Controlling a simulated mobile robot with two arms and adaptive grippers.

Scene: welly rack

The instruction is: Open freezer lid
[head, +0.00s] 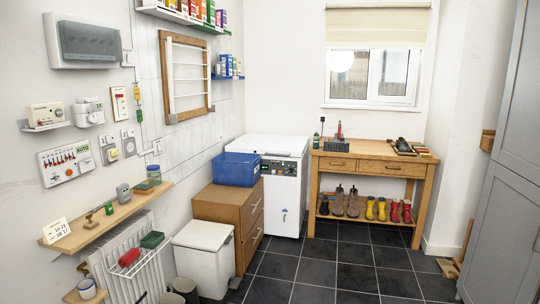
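The white chest freezer (287,200) stands against the back wall, left of the wooden bench. Its white lid (270,144) lies flat and looks shut. A dark control panel (281,168) is on the upper part of its front. A blue crate in front hides part of its left side. Neither of my grippers shows in the head view.
A blue crate (236,169) sits on a brown drawer cabinet (228,209) in front of the freezer's left side. A white bin (202,257) stands nearer. A wooden bench (372,150) with boots below is at the right. Dark tiled floor (345,275) is free in the middle.

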